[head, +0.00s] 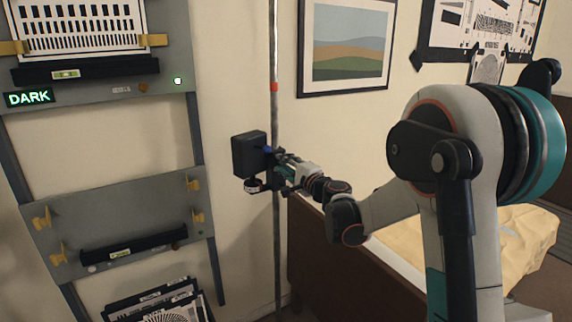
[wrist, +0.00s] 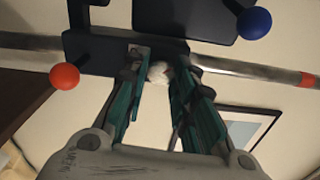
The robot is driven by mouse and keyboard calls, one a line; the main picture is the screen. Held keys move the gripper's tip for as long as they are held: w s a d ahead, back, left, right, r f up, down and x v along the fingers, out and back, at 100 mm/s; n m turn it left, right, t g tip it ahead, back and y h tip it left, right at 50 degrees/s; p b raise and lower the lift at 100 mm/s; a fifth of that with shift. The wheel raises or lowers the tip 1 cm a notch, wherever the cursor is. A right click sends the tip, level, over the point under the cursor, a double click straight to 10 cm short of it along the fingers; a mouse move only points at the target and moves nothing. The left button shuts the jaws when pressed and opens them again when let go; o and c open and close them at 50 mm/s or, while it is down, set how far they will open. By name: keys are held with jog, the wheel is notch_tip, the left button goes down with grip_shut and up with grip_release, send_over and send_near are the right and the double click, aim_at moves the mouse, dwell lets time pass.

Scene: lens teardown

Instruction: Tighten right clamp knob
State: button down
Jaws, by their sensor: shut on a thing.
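A black box-shaped device (head: 248,154) is held on a vertical metal pole (head: 275,110). In the wrist view its dark clamp body (wrist: 100,52) lies across the pole (wrist: 235,69). A blue ball knob (wrist: 254,23) and an orange-red ball knob (wrist: 65,76) stick out on opposite sides. Which knob counts as the right one I cannot tell.
A grey rack (head: 110,215) with yellow hooks stands left, with a lit DARK sign (head: 29,98). Chart boards (head: 160,300) lean below it. A brown bed footboard (head: 335,262) is below my arm. A framed picture (head: 345,45) hangs behind.

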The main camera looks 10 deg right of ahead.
jog(key=m, duration=0.4)
jog(key=shift+m, duration=0.3)
jog(key=shift+m+p, duration=0.3)
jog(key=shift+m, duration=1.3)
jog(key=c, duration=1.3)
grip_release()
jog(key=shift+s, duration=0.1)
jog(key=v, duration=1.1)
jog(key=shift+s+d, duration=0.1)
jog(key=shift+s, duration=0.25)
